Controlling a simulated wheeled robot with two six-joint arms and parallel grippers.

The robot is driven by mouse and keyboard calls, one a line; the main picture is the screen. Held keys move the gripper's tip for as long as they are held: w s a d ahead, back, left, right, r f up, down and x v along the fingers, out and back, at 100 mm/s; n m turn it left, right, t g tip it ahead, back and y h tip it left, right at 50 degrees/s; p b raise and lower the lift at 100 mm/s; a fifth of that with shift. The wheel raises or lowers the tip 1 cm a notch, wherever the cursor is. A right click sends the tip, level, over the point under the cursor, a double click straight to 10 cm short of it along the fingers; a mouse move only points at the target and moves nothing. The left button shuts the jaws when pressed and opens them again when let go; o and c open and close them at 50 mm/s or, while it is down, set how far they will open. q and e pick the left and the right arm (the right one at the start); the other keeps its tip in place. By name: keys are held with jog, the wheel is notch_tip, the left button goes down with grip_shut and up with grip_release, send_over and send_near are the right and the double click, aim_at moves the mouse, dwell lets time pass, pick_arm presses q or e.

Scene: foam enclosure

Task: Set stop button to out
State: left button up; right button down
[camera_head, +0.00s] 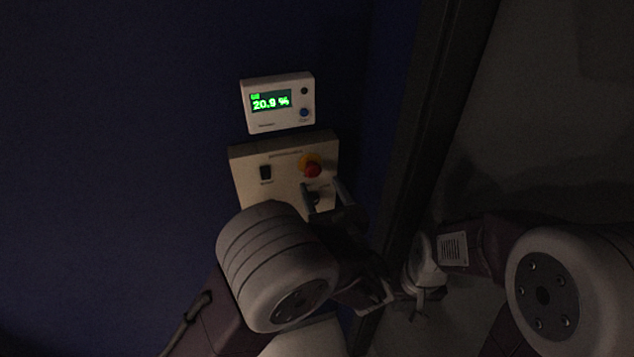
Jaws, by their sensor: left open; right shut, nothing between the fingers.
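The stop button (312,170) is a red mushroom button on a yellow ring. It sits at the upper right of a beige control panel (242,185) on the dark blue wall. I cannot tell from this view whether it is in or out. My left gripper (326,196) is open, its two fingers spread just below the stop button, around or in front of a dark round control (313,198). Contact cannot be told. My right gripper (421,301) is shut and empty, low and to the right, away from the panel. The lower panel is hidden by my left arm.
A white display unit (279,128) reading 20.9 % is mounted above the panel. A black rocker switch (265,172) sits left of the stop button. A dark vertical post (420,120) stands to the right of the panel. The wall to the left is bare.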

pick_arm(q)
jog(key=v, duration=0.5)
jog(key=shift+b, duration=0.4)
